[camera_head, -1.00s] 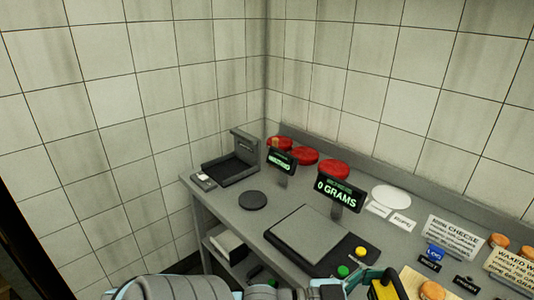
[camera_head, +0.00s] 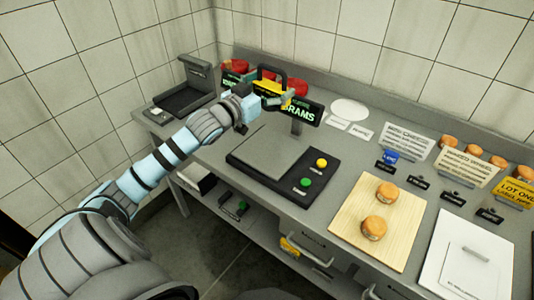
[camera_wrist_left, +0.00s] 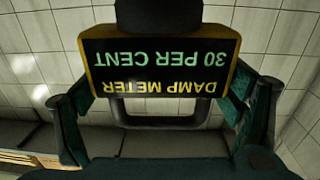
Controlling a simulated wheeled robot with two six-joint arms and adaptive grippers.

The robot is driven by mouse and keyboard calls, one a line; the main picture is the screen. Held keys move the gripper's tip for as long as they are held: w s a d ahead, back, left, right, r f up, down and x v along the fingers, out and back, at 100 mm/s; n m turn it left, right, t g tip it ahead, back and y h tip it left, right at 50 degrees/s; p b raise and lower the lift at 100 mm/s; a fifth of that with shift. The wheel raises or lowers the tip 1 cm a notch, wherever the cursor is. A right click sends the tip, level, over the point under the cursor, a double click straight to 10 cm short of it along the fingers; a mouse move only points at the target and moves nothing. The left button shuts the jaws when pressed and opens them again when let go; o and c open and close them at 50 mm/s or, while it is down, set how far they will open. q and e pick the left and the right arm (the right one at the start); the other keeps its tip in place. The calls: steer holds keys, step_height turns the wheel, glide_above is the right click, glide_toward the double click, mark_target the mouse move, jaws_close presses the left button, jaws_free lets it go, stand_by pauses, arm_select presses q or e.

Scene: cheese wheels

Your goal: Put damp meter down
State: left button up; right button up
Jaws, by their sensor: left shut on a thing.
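The damp meter (camera_head: 267,86) is a yellow and black device with a dark loop handle. My left gripper (camera_head: 275,99) is shut on it and holds it up in front of the scale's display at the back of the counter (camera_head: 222,150). In the left wrist view the meter (camera_wrist_left: 160,62) sits between the two fingers of the gripper (camera_wrist_left: 160,108). Its screen reads "DAMP METER 30 PER CENT", upside down in the picture. My right gripper is not in view.
A flat scale (camera_head: 262,153) with green and yellow buttons lies below the meter. A dark tray device (camera_head: 185,100) stands at the left corner. A wooden board (camera_head: 352,225) with cheeses, a white board (camera_head: 455,270) and signs are at right.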

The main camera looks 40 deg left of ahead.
arm_select(q)
steer(key=shift+w+a+f+n+y, duration=0.1)
steer(key=shift+a+n+y, duration=0.25)
steer(key=shift+a, duration=0.6)
step_height(320, 180, down, 19)
steer(key=b, duration=0.9)
steer(key=shift+d, duration=0.15)
steer(key=shift+r, duration=0.25)
steer(key=shift+f, duration=0.1)
steer(key=o, duration=1.2)
steer(key=shift+o, duration=0.7)
